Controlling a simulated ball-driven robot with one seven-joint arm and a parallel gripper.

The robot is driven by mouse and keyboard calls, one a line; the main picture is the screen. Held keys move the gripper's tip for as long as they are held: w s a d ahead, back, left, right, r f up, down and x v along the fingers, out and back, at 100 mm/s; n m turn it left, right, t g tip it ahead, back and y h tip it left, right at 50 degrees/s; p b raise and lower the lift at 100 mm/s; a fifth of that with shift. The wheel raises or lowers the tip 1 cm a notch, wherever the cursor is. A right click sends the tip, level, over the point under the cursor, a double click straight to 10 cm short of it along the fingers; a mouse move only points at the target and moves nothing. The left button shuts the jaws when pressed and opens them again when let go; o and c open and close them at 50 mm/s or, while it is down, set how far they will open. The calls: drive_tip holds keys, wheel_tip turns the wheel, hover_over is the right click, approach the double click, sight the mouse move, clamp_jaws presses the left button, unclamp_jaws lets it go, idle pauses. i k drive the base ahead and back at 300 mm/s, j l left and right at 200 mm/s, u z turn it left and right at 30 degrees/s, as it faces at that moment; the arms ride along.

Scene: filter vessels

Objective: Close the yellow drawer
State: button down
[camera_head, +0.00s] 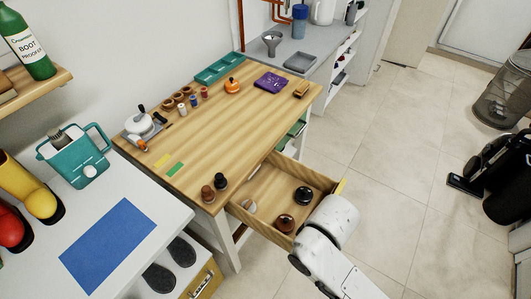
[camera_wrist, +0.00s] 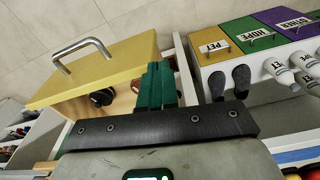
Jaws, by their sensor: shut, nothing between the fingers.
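The yellow drawer (camera_wrist: 105,68) is pulled out. In the wrist view its yellow front with a metal handle (camera_wrist: 82,47) fills the upper left. In the head view its wooden inside (camera_head: 263,193) shows under the table, with a few dark round things in it, and a bit of yellow front edge shows beside my white arm. My gripper (camera_wrist: 155,83) has green fingers, shut and empty, at the right end of the yellow front. I cannot tell whether they touch it. My arm hides the fingers and most of the front in the head view.
The wooden table (camera_head: 200,140) above the drawer carries small jars, a teal tray and a purple cloth. A white bench (camera_head: 110,225) with a blue mat stands at left, with slippers below. Labelled lids (camera_wrist: 255,36) show in the wrist view.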

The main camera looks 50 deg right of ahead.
sight(273, 188)
drive_tip(key=k+j+z, duration=0.2)
drive_tip(key=z, duration=0.2)
drive_tip(key=k+z, duration=0.4)
drive_tip(key=k+j, duration=0.05)
